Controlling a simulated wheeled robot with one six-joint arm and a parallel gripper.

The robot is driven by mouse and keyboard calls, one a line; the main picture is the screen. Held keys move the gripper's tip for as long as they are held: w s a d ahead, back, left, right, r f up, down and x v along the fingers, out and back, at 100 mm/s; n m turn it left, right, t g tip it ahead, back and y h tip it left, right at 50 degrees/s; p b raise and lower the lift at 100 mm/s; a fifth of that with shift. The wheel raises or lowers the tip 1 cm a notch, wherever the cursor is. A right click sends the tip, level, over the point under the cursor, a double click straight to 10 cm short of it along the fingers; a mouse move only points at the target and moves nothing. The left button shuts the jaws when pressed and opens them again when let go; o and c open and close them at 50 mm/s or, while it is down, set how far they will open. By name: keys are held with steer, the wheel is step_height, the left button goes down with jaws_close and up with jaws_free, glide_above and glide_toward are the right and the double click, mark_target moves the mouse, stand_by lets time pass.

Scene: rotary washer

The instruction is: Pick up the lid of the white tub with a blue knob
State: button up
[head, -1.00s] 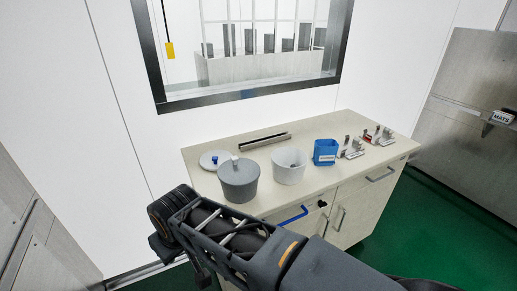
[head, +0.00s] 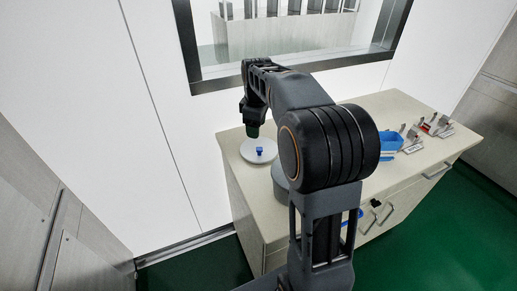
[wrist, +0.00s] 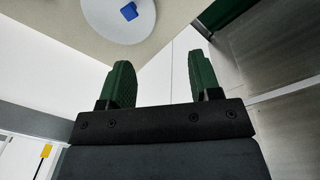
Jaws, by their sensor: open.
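The round white lid (head: 250,157) with a small blue knob (head: 260,152) lies flat near the left back end of the cabinet top. In the wrist view the lid (wrist: 104,25) and its blue knob (wrist: 129,12) are at the top edge, beyond the fingertips. My gripper (head: 253,131) points down near the lid's back edge, apart from the knob. In the wrist view its two green fingers (wrist: 161,65) are spread with nothing between them. The white tub is hidden behind my arm.
A grey tub (head: 279,182) stands right of the lid, mostly covered by my arm. A blue container (head: 389,145) and metal fixtures (head: 413,141) stand farther right on the cabinet top (head: 250,195). A wall and framed window (head: 300,68) rise behind.

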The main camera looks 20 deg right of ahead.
steer(key=w+d+f+n+g, duration=0.1)
steer(key=w+d+f+n, duration=0.25)
steer(key=w, duration=0.25)
steer(key=p, duration=0.1)
glide_above(260, 149)
step_height(260, 149, down, 7)
steer(key=shift+w+d+r, duration=0.1)
steer(key=shift+w, duration=0.05)
steer(key=shift+f+p, duration=0.95)
steer(key=shift+f, duration=2.3)
steer(key=shift+c, duration=0.2)
steer(key=c, duration=1)
steer(key=shift+o, duration=0.2)
steer(key=shift+r, duration=0.15)
